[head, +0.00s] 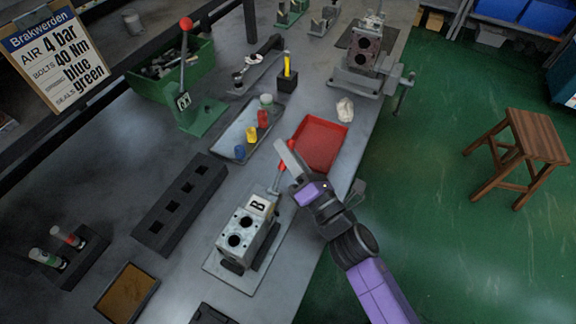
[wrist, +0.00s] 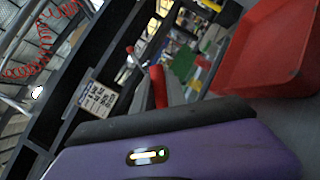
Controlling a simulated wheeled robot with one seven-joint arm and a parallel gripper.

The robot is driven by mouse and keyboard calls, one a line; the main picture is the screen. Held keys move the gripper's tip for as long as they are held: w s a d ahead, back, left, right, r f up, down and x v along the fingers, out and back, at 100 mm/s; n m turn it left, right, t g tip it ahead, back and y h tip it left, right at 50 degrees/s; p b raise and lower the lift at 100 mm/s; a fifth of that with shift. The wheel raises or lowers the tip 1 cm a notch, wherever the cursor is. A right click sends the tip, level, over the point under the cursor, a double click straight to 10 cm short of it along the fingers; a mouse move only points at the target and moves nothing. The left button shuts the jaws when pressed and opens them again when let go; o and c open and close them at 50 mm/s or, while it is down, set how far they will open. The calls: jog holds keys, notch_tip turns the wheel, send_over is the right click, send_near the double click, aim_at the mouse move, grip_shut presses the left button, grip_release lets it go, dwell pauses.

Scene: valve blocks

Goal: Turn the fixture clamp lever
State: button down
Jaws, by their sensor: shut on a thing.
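A grey valve block marked B (head: 243,237) sits in a fixture on a light base plate (head: 221,272) near the bench's right edge. The clamp lever (head: 275,182) stands at the far end of the block; its red handle is mostly hidden by my gripper. My gripper (head: 286,163) is at the top of this lever, shut on its handle. In the wrist view the red handle (wrist: 158,87) rises just beyond the dark edge of my gripper; the rest of the lever is hidden there.
A red tray (head: 321,143) lies just beyond my gripper, and a grey tray (head: 239,139) with coloured pieces lies to its left. A green press with a red-knobbed lever (head: 202,117) stands further left. A dark slotted rack (head: 180,204) lies left of the block.

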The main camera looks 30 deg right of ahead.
aim_at(282, 165)
jog(key=n+y+b, duration=0.1)
jog(key=b, duration=0.1)
jog(key=s+a+r+n+t+b, duration=0.1)
jog(key=n+b, duration=0.1)
jog(key=b, duration=0.1)
jog(key=s+a+n+y+b, duration=0.1)
jog(key=n+b, duration=0.1)
jog(key=b, duration=0.1)
jog(key=shift+a+r+t+y, duration=0.2)
jog(key=shift+r+t+y, duration=0.1)
jog(key=shift+t, duration=0.1)
jog(key=a+n+y+b, duration=0.1)
jog(key=n+b, duration=0.1)
jog(key=s+a+r+n+y+b, duration=0.1)
jog(key=n+y+b, duration=0.1)
jog(key=n, duration=0.1)
jog(key=s+a+n+y+b, duration=0.1)
jog(key=n+b, duration=0.1)
jog(key=shift+r+y, duration=0.3)
jog(key=shift+r, duration=0.05)
jog(key=shift+n, duration=0.3)
jog(key=c, duration=1.3)
grip_release()
jog(key=shift+r, duration=0.1)
jog(key=shift+c, duration=0.2)
jog(key=shift+s, duration=0.1)
